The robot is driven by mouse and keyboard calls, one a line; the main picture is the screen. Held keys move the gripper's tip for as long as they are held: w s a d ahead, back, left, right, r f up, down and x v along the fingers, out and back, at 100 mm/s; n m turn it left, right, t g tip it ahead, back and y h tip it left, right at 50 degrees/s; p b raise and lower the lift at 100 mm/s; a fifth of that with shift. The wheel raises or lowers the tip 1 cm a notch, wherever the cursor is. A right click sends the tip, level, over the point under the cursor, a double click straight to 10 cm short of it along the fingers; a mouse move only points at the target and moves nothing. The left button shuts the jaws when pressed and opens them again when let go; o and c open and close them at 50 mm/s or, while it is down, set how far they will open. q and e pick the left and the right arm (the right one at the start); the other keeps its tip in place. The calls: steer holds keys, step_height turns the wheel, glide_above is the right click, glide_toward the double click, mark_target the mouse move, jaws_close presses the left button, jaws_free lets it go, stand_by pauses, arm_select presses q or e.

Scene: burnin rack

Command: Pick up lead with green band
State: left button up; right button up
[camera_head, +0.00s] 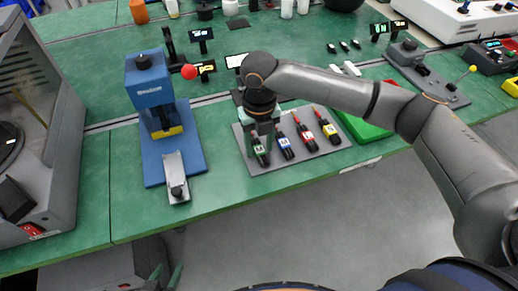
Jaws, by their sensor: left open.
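Several leads lie side by side on a grey mat (290,177) near the table's front edge. The leftmost is the lead with the green band (262,157); its upper part is hidden behind my right gripper. Beside it lie leads with a blue band (285,147), a red band (306,138) and a yellow band (328,128). My right gripper (260,146) points down over the green-banded lead, its fingers at its upper part. I cannot tell whether they close on it.
A blue press (155,85) on a blue base stands left of the mat. A grey machine (50,130) fills the far left. A green tray (362,128) lies right of the mat, partly behind my right arm. Small displays (200,34) stand farther back.

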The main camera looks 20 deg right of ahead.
jaws_close()
stand_by(0.5)
